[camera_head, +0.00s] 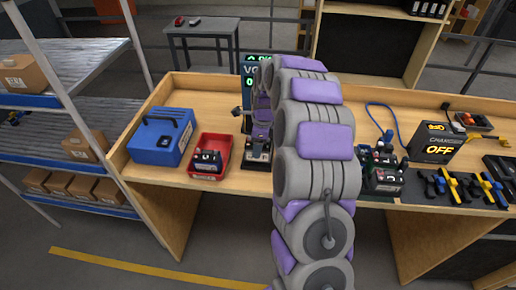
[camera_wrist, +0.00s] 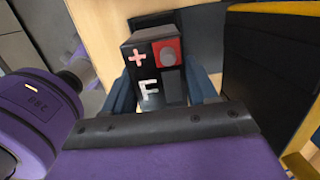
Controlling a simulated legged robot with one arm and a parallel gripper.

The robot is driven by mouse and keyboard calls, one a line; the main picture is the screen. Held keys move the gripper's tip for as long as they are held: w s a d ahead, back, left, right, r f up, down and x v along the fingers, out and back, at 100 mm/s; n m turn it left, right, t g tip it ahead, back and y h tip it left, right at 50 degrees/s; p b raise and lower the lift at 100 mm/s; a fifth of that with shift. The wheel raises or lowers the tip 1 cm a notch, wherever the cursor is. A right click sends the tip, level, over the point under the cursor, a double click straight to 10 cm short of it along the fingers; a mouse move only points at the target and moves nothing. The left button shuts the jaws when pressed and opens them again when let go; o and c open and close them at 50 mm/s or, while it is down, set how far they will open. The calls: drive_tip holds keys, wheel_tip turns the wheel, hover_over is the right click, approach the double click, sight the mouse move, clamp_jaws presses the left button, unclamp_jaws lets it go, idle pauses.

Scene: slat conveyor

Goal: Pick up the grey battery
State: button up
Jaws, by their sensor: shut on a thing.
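A dark grey battery (camera_wrist: 147,60) fills the middle of the wrist view, with a light plus sign, a red patch with a grey disc and a large letter F on its face. My gripper (camera_wrist: 161,95) is shut on it, with a dark blue finger along each side. In the head view my gripper (camera_head: 260,140) is over the bench, in front of the voltage display, largely hidden by my arm. A dark block with a pale label (camera_head: 257,163) shows just below it; I cannot tell if this is the held battery.
On the wooden bench (camera_head: 235,183) stand a blue box (camera_head: 158,148), a red tray (camera_head: 214,141) holding a dark battery (camera_head: 207,160), and the voltage display (camera_head: 249,84). To the right are several batteries (camera_head: 381,178), a charger sign reading OFF (camera_head: 437,142) and tools (camera_head: 460,187).

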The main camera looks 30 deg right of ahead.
drive_tip(key=s+a+r+p, duration=0.1)
drive_tip(key=s+r+p, duration=0.1)
drive_tip(key=s, duration=1.4)
drive_tip(key=shift+a+r, duration=0.1)
drive_tip(key=shift+r, duration=0.1)
drive_tip(key=shift+r+p, duration=0.5)
drive_tip(key=shift+r, duration=0.2)
drive_tip(key=shift+r, duration=0.15)
